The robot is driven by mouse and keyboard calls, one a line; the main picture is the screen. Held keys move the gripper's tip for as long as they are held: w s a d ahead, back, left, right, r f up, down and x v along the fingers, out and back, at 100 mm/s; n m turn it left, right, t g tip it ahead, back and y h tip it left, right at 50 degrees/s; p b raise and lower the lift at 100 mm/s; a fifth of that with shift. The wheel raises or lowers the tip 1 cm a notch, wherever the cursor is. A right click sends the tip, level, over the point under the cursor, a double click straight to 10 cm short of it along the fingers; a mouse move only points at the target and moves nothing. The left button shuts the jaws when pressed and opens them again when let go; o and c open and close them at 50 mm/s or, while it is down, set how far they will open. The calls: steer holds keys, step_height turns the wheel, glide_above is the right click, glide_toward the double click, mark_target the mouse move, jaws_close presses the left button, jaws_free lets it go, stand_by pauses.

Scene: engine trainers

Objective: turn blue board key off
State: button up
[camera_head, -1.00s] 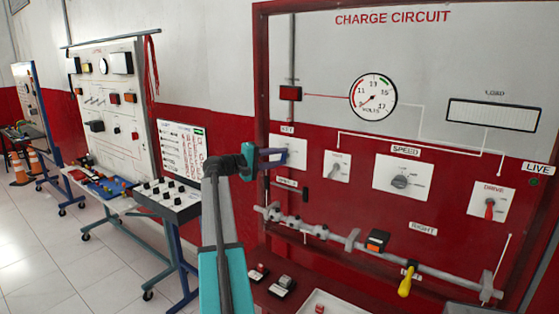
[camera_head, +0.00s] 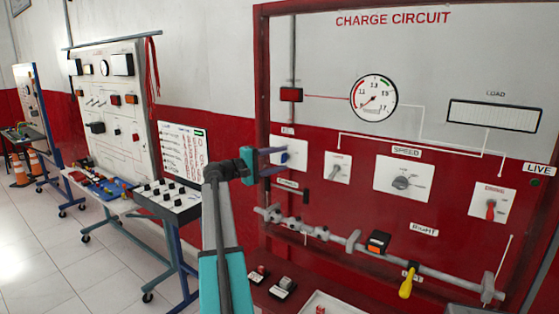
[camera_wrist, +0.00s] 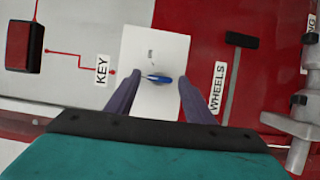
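The blue key (camera_wrist: 160,79) sits on a white plate (camera_wrist: 150,48) beside the KEY label (camera_wrist: 102,70) in the wrist view. An ON mark shows on the plate above the key in that view. My gripper (camera_wrist: 154,82) is open, with one purple finger on each side of the key and a gap to it on both sides. In the head view my gripper (camera_head: 280,159) is in front of the white key plate (camera_head: 298,152) at the left of the CHARGE CIRCUIT board (camera_head: 430,65), and the key shows only as a small blue spot.
A red block (camera_head: 291,94) is above the key plate. The WHEELS slider (camera_wrist: 242,41) is to the right in the wrist view. Other knobs, the speed knob (camera_head: 401,183) and the red drive knob (camera_head: 490,210), are further right. A grey shaft (camera_head: 330,234) runs below.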

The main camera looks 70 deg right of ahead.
steer(key=b+v, duration=0.3)
steer(key=v, duration=1)
steer(key=shift+w+a, duration=0.25)
steer(key=shift+a, duration=0.05)
stand_by(0.5)
